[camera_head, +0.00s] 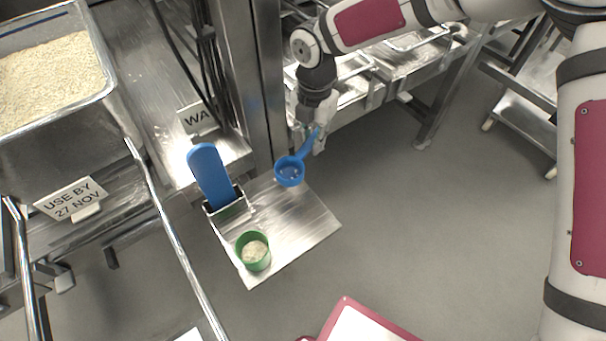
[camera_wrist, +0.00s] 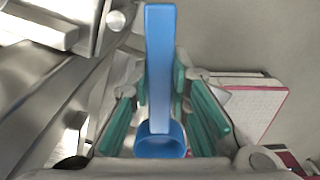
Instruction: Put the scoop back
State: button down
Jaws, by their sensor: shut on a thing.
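The blue scoop (camera_head: 289,172) has a round bowl and a straight handle. My gripper (camera_head: 318,137) is shut on its handle. The bowl hangs toward the lower left, over the back right part of a small metal shelf (camera_head: 300,230); I cannot tell whether it touches. In the wrist view the scoop's handle (camera_wrist: 160,60) stands between the teal fingers of my gripper (camera_wrist: 163,88), with the bowl at the bottom. The bowl looks empty of rice in the head view.
A metal holder (camera_head: 229,211) with a blue flat paddle (camera_head: 209,175) stands at the shelf's left edge. A green cup (camera_head: 253,262) with rice stands at the shelf's front. A rice bin (camera_head: 60,125) is at upper left. A metal post (camera_head: 252,90) rises behind the shelf.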

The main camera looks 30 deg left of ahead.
aim_at(313, 138)
notch_tip(313, 138, down, 8)
jog(key=b, duration=0.1)
jog(key=shift+f+b, duration=0.25)
jog(key=shift+b, duration=0.15)
jog(key=c, duration=1.5)
grip_release()
jog(key=shift+d+f, duration=0.1)
jog(key=shift+c, duration=0.2)
jog(key=shift+r, duration=0.2)
notch_tip(313, 138, up, 12)
jog(key=p, duration=0.2)
jog(key=shift+p, duration=0.3)
